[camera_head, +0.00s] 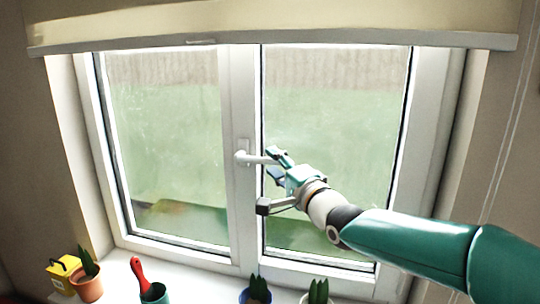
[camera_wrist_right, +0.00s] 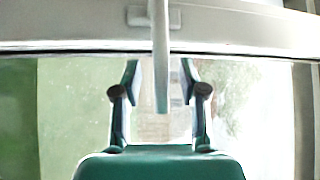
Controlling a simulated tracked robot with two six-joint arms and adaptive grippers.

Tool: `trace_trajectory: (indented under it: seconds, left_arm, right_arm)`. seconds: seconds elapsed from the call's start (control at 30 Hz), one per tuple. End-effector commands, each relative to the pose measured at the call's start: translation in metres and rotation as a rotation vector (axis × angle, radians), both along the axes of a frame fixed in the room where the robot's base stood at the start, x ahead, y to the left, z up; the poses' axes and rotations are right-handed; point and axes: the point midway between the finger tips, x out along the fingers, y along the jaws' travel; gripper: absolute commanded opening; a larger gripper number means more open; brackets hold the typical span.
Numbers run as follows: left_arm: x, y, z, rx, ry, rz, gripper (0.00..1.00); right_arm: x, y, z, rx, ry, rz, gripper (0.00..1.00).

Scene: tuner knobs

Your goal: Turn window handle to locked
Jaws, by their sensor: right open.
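The white window handle (camera_head: 262,159) sits on the middle frame of the window and its lever points right, roughly level, in the head view. In the right wrist view the lever (camera_wrist_right: 160,70) comes down from its base plate (camera_wrist_right: 140,16) and its tip lies between the two fingers. My right gripper (camera_head: 276,165) is open at the lever's free end, one finger above it and one below. In the right wrist view my gripper (camera_wrist_right: 160,98) shows a gap on each side of the lever. My left gripper is not in view.
Potted plants (camera_head: 258,290) stand on the sill below, with a yellow box (camera_head: 62,272) and a red-handled tool (camera_head: 139,272) at the left. A rolled blind (camera_head: 270,38) hangs across the top. The space before the left pane (camera_head: 165,150) is clear.

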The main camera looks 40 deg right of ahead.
Motion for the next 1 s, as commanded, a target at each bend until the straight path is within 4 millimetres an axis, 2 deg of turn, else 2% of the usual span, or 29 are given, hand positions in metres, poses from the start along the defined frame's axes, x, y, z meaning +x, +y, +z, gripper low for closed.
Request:
trace_trajectory:
  seconds: [0.13, 0.43, 0.7, 0.97, 1.0]
  left_arm:
    - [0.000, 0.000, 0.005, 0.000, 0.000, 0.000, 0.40]
    - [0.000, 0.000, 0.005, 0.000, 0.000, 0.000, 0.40]
    - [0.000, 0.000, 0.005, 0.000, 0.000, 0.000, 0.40]
    - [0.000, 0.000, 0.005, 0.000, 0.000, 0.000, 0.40]
    - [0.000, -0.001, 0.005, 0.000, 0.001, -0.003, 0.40]
  right_arm:
    - [0.010, -0.001, 0.002, 0.000, 0.000, 0.000, 0.42]
    - [0.011, -0.001, 0.001, 0.000, 0.000, -0.001, 0.42]
    - [0.011, -0.002, 0.001, 0.000, 0.000, -0.001, 0.00]
    - [0.011, -0.002, 0.001, 0.000, 0.001, -0.002, 0.00]
    - [0.012, 0.012, 0.001, 0.003, 0.000, 0.008, 0.00]
